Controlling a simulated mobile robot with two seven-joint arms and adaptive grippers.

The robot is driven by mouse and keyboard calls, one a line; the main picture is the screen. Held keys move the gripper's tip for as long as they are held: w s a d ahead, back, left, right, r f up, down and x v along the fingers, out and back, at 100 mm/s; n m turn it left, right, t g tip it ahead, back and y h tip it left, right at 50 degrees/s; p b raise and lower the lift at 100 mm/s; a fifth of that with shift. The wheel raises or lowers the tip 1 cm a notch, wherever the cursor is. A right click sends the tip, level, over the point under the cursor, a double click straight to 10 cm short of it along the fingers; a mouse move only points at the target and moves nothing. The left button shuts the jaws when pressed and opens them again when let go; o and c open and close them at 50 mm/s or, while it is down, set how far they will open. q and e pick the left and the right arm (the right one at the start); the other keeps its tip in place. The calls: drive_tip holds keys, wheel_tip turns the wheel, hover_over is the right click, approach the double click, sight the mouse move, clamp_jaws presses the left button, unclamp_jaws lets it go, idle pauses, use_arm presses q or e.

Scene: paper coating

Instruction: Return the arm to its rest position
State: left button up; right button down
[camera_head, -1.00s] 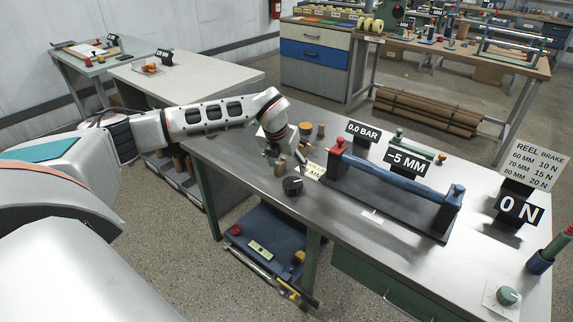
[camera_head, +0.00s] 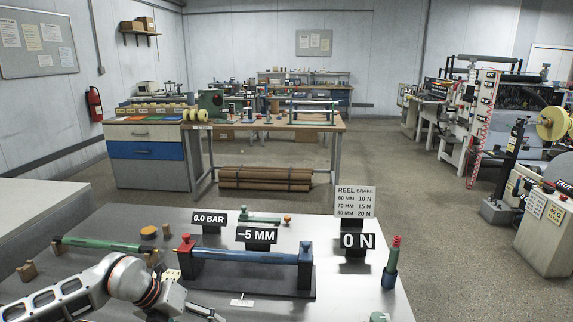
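My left arm (camera_head: 62,296) comes in from the lower left, low over the near-left part of the grey metal bench (camera_head: 350,290). Its wrist (camera_head: 132,277) is bent toward the right. The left gripper (camera_head: 195,312) is at the bottom edge, small and partly cut off, in front of the blue roller stand. Its fingers are not clear, so I cannot tell whether it is open or holds anything. My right gripper is not in view.
A blue roller (camera_head: 245,256) lies across its stand, and a green roller (camera_head: 105,245) lies to its left. Signs read 0.0 BAR (camera_head: 209,219), −5 MM (camera_head: 256,235) and 0 N (camera_head: 357,241).

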use_arm(q)
drive_tip(key=s+d+r+n+t+h, duration=0.1)
drive_tip(key=s+d+r+n+h, duration=0.2)
drive_tip(key=d, duration=0.4)
drive_tip(key=s+d+r+n+t+h, duration=0.1)
drive_tip(key=s+d+n+t+h, duration=0.2)
drive_tip(key=d, duration=0.4)
drive_tip(key=s+d+r+n+h, duration=0.1)
drive_tip(key=s+d+r+h, duration=0.2)
drive_tip(key=d+h, duration=0.25)
drive_tip(key=s+a+f+n+t+y, duration=0.1)
drive_tip(key=a+f+n+t+y, duration=0.8)
drive_tip(key=n, duration=0.9)
drive_tip(key=s+a+f+n+g+y, duration=0.2)
drive_tip(key=s+a+f+n, duration=0.1)
drive_tip(key=s+f, duration=0.3)
drive_tip(key=s+a+f+n+g+y, duration=0.3)
drive_tip(key=s+a+f, duration=0.2)
drive_tip(key=s+f, duration=0.2)
wheel_tip(320, 180, down, 2)
drive_tip(key=shift+a, duration=0.35)
drive_tip(key=shift+w+y, duration=0.1)
drive_tip(key=shift+y, duration=0.15)
